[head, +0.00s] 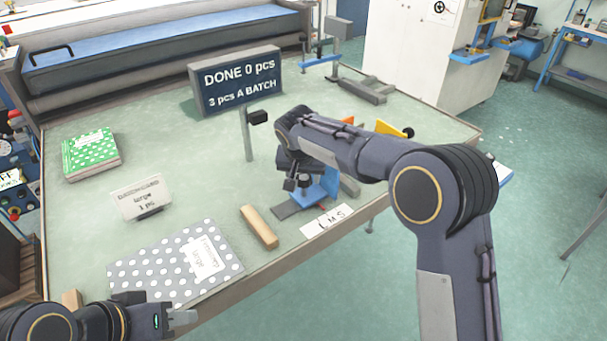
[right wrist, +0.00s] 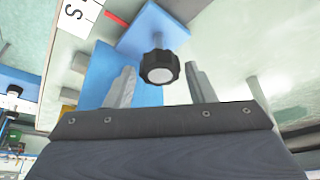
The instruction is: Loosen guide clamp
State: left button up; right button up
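The blue guide (head: 322,188) stands near the table's right front edge, partly hidden under my right arm in the head view. In the right wrist view the blue guide (right wrist: 97,75) has a black ribbed clamp knob (right wrist: 159,68). My right gripper (right wrist: 160,78) is open, with one finger on each side of the knob. Gaps show between the knob and both fingers. The right gripper (head: 297,184) is over the guide in the head view. My left gripper (head: 182,318) is at the lower left, beyond the table's front edge; its finger opening is unclear.
A size scale card (head: 326,220) lies by the guide. A dark display board (head: 238,82) stands behind.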

jog(key=c, duration=0.7)
jog(key=shift+n, duration=0.3)
jog(key=n+y, duration=0.1)
jog(key=n, duration=0.2)
jog(key=shift+d+n+y, duration=0.15)
jog(key=shift+n+y, duration=0.15)
jog(key=shift+w+d+r+n+g+y+p, duration=0.15)
jog(key=shift+n+y, duration=0.25)
jog(key=shift+n, duration=0.7)
jog(key=shift+a+f+n+g+y+p, duration=0.15)
jog(key=shift+n+y+p, duration=0.2)
jog(key=shift+n, duration=0.75)
jog(key=shift+d+r, duration=0.1)
jog(key=o, duration=1)
